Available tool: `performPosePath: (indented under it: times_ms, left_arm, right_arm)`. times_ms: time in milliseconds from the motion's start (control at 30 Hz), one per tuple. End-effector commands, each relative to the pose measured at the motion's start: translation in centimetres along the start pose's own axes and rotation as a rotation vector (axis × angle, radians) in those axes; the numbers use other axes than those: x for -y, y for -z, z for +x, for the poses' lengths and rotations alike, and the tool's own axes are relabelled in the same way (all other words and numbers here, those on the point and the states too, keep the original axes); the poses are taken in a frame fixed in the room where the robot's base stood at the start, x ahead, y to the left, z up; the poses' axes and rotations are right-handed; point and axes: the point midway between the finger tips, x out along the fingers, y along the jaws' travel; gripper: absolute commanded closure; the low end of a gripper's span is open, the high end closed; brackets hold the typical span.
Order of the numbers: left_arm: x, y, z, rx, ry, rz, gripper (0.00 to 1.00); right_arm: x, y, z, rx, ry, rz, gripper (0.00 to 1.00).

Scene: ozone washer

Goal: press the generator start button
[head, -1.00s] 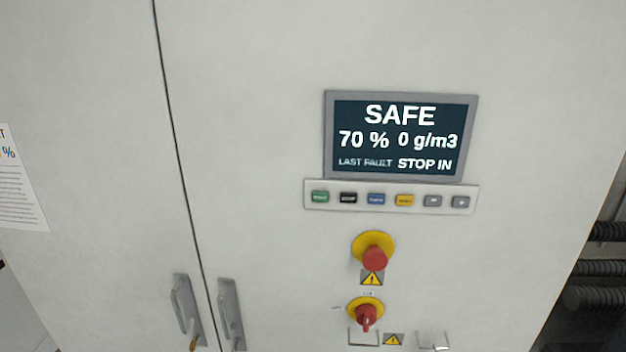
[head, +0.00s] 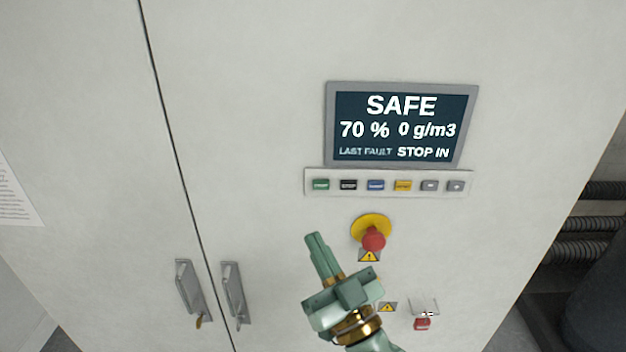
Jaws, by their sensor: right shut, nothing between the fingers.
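The green start button (head: 320,185) is the leftmost of a row on the light button strip (head: 388,196) under the display (head: 401,125). Its label is too small to read with certainty. The display reads SAFE, 70 %, 0 g/m3, LAST FAULT STOP IN. My right gripper (head: 313,238) is shut and empty. In the picture its fingertips point up, a little below the green button and apart from it. How far they are from the panel is hard to tell. My left gripper is not in view.
A red emergency stop (head: 373,239) on a yellow base sits just right of my right gripper's fingers. My gripper and arm cover the rotary switch area below it. Two door handles (head: 189,290) are at lower left. A red padlock (head: 422,323) hangs at lower right. Dark hoses (head: 590,223) run at far right.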

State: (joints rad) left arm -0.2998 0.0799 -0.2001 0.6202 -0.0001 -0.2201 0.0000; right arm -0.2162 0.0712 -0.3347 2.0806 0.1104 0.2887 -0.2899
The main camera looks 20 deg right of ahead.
Motion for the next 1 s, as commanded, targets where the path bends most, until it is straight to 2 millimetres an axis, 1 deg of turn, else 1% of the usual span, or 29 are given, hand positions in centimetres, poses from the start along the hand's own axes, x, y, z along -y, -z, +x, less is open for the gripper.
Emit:
performPosePath:
  times_ms: [33,100,233,533,667,767,1000]
  left_arm:
    - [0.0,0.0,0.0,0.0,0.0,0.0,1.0]
    - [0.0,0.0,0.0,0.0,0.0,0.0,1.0]
    - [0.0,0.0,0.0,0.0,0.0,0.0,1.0]
    - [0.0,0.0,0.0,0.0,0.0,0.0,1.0]
    - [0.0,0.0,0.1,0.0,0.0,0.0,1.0]
    - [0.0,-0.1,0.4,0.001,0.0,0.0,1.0]
    - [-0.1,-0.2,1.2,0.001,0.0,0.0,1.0]
  right_arm:
    - [-0.1,1.1,0.2,-0.031,-0.004,0.001,1.0]
    - [-0.2,2.2,0.3,-0.063,-0.011,0.0,1.0]
    - [-0.4,3.0,0.3,-0.099,-0.023,-0.013,1.0]
    - [-0.5,2.9,0.3,-0.097,-0.023,-0.022,1.0]
    - [-0.7,2.6,0.6,-0.096,-0.023,-0.023,1.0]
    - [-1.2,2.2,1.3,-0.097,-0.022,-0.023,1.0]
    - [-3.0,0.7,3.7,-0.097,-0.022,-0.023,1.0]
